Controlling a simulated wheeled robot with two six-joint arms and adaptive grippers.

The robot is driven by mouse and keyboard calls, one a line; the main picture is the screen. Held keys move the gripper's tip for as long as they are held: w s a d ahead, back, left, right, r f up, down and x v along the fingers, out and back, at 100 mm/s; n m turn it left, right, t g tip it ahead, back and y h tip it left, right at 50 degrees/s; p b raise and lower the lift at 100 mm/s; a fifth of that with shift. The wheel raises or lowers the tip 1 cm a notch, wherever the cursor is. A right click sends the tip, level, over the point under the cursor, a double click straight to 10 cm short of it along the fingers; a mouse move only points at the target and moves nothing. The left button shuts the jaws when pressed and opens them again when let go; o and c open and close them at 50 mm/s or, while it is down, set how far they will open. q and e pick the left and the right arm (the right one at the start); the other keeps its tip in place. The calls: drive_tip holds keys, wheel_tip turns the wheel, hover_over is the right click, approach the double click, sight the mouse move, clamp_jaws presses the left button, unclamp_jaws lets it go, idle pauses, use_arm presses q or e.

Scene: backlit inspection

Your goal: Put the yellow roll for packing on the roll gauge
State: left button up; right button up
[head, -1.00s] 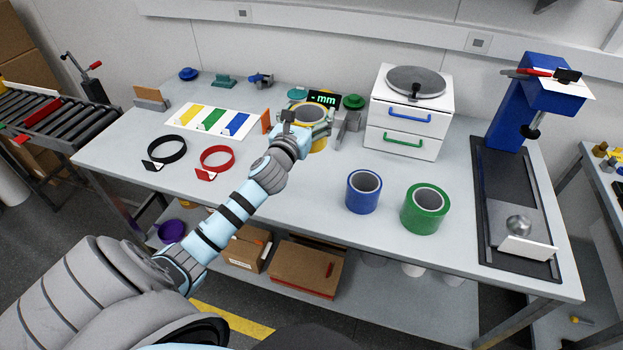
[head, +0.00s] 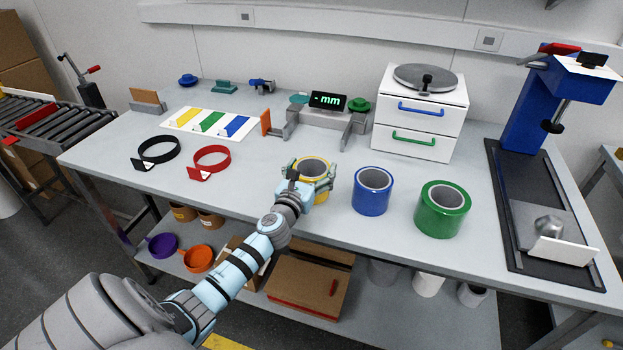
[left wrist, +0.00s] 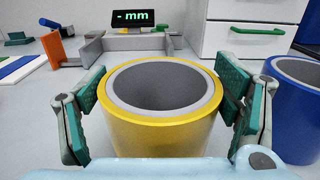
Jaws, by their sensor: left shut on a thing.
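The yellow roll (head: 326,194) is held in my left gripper (head: 312,172), left of the blue roll. In the left wrist view the yellow roll (left wrist: 160,134) stands upright between the green-padded fingers of my left gripper (left wrist: 163,105), its grey core open at the top. Its bottom is hidden, so I cannot tell whether it touches the table. The roll gauge (head: 320,118), grey with side jaws and a dark display reading "- mm", stands behind it, apart from it, with nothing between its jaws. The gauge (left wrist: 130,43) also shows in the left wrist view. My right gripper is not in view.
The blue roll (head: 371,203) and green roll (head: 442,222) stand on the table to the right. A white drawer unit (head: 415,137) is behind them. Black (head: 159,150) and red (head: 211,159) rings lie left. The table between roll and gauge is clear.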

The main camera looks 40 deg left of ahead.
use_arm(q)
drive_tip(key=shift+r, duration=0.2)
drive_tip(key=shift+f, duration=0.2)
drive_tip(key=o, duration=1.4)
drive_tip(key=shift+o, duration=0.2)
